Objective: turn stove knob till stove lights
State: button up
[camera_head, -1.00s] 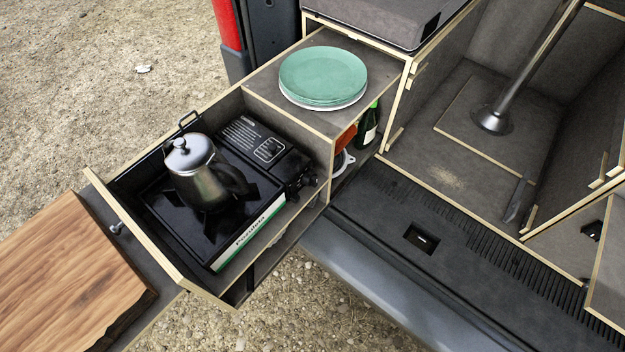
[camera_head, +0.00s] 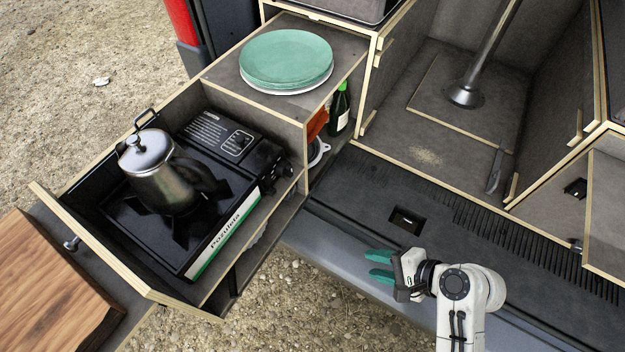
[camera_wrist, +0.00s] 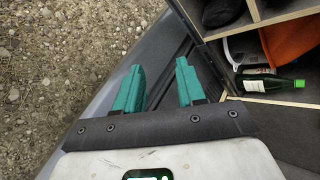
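The black portable stove (camera_head: 205,190) sits in the pulled-out wooden drawer, with a white and green label along its front side. Its dark knob (camera_head: 284,170) is at the right end of the stove, small and hard to make out. A metal kettle (camera_head: 160,172) stands on the burner. No flame shows; the kettle covers much of the burner. My gripper (camera_head: 378,266) is over the van's bumper, right of the stove and well apart from it. Its green fingers point left. In the wrist view my gripper (camera_wrist: 160,85) is open, with nothing between the fingers.
Green plates (camera_head: 286,60) are stacked on the shelf behind the stove. A green bottle (camera_head: 340,108) stands in the compartment below. The drawer's front panel (camera_head: 110,250) and a wooden board (camera_head: 45,285) are at left. Gravel lies open between drawer and bumper.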

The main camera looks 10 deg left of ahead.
jog(key=w+a+r+m+t+y+b, duration=0.1)
jog(key=w+a+m+y+b, duration=0.1)
jog(key=w+a+m+y, duration=0.35)
jog(key=m+t+y+b, duration=0.1)
jog(key=m+t+y, duration=0.1)
jog(key=m, duration=0.5)
send_near(292, 172)
jog(key=x, duration=0.8)
jog(key=shift+a+r, duration=0.1)
jog(key=shift+r, duration=0.05)
grip_shut()
